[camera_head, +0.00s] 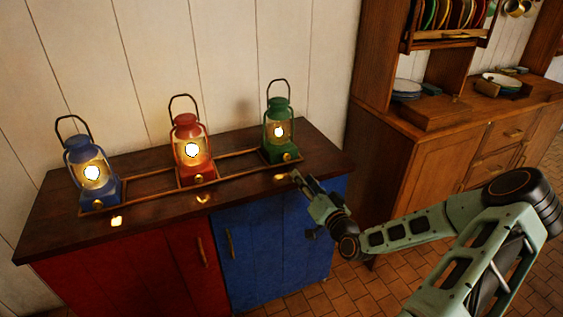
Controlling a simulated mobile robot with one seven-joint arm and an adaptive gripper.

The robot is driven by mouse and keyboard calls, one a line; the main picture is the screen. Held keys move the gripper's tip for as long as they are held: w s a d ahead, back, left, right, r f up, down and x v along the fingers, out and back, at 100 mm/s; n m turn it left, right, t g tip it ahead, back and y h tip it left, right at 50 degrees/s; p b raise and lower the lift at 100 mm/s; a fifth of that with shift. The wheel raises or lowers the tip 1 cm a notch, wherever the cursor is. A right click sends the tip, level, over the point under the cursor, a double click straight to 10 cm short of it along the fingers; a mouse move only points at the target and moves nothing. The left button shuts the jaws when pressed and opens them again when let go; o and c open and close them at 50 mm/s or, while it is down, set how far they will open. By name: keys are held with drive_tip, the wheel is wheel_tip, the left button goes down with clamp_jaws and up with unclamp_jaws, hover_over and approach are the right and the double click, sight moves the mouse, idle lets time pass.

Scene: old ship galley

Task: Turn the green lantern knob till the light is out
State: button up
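A lit red lantern (190,148) stands in the middle and a lit blue lantern (91,173) at the left, each with a brass knob.
A low wooden rail (143,173) runs around the lantern bases on the counter (52,207). Red (130,275) and blue (275,250) cabinet doors are below. A wooden dresser (425,165) with plates stands to the right. The counter's front strip is mostly clear.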

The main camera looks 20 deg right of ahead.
sight(288, 157)
drive_tip(key=w, duration=1)
drive_tip(key=shift+w+a, duration=0.1)
drive_tip(key=shift+w, duration=0.2)
drive_tip(key=shift+c, duration=0.5)
clamp_jaws()
